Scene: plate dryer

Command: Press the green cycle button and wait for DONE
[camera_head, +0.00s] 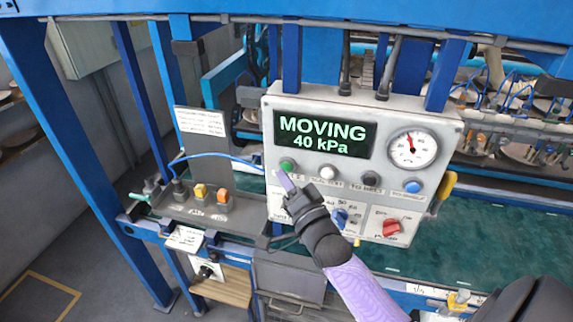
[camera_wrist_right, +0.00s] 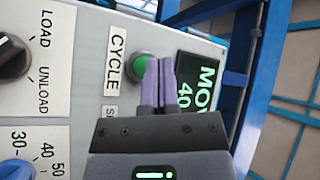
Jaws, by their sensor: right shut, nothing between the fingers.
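The control panel (camera_head: 253,110) is a pale box with a dark display (camera_head: 324,137) reading "MOVING 40 kPa" in green letters. The green cycle button (camera_head: 287,165) sits below the display at the panel's left; it also shows in the right wrist view (camera_wrist_right: 139,66), beside a CYCLE label (camera_wrist_right: 115,55). My right gripper (camera_head: 283,176) is shut and empty, its purple fingertips close to the green button. In the right wrist view the fingers (camera_wrist_right: 159,64) partly overlap the button's edge; I cannot tell whether they touch it. My left gripper is not in view.
White (camera_head: 327,172), black (camera_head: 371,178) and blue (camera_head: 413,186) buttons line the same row. A gauge (camera_head: 412,149), a blue knob (camera_head: 340,217) and a red pump switch (camera_head: 391,228) are nearby. A yellow-handled lever (camera_head: 446,186) stands at the panel's right edge.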

